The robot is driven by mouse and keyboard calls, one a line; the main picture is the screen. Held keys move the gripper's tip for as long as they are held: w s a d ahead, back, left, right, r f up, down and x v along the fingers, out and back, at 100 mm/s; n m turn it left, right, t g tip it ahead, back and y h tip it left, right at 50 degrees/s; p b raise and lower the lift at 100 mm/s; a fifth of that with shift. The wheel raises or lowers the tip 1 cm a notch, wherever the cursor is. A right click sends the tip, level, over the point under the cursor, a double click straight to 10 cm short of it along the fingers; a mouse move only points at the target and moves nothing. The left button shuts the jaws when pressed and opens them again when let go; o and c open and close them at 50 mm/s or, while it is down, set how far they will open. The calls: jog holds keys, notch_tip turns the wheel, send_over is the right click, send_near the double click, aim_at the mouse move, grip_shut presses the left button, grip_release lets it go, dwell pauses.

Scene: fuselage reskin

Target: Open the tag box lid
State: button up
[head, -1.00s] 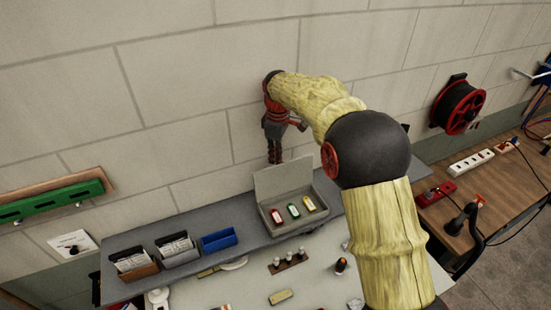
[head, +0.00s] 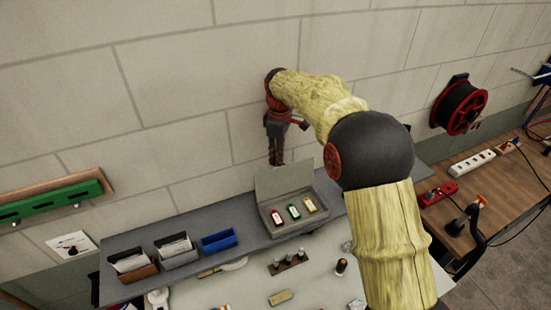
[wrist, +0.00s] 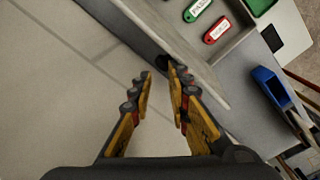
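My gripper (head: 277,161) points down just behind the lid's top edge. In the wrist view my gripper (wrist: 160,72) has its fingers apart, with a narrow gap between the tips. They are close to the lid (wrist: 150,22); I cannot tell whether they touch it. A small dark spot shows between the tips.
A blue bin (head: 219,240) and two card holders (head: 176,249) stand left of the box. A small rack (head: 289,260) and loose tools lie on the lower bench in front. The wall is close behind my gripper. A wooden bench (head: 450,200) stands at right.

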jog(key=shift+o, duration=1.2)
notch_tip(320, 180, up, 11)
jog(key=shift+s+a, duration=0.15)
jog(key=shift+s, duration=0.2)
jog(key=shift+s+a+r, duration=0.1)
jog(key=shift+a+r, duration=0.05)
jog(key=shift+r, duration=0.1)
jog(key=shift+f, duration=0.1)
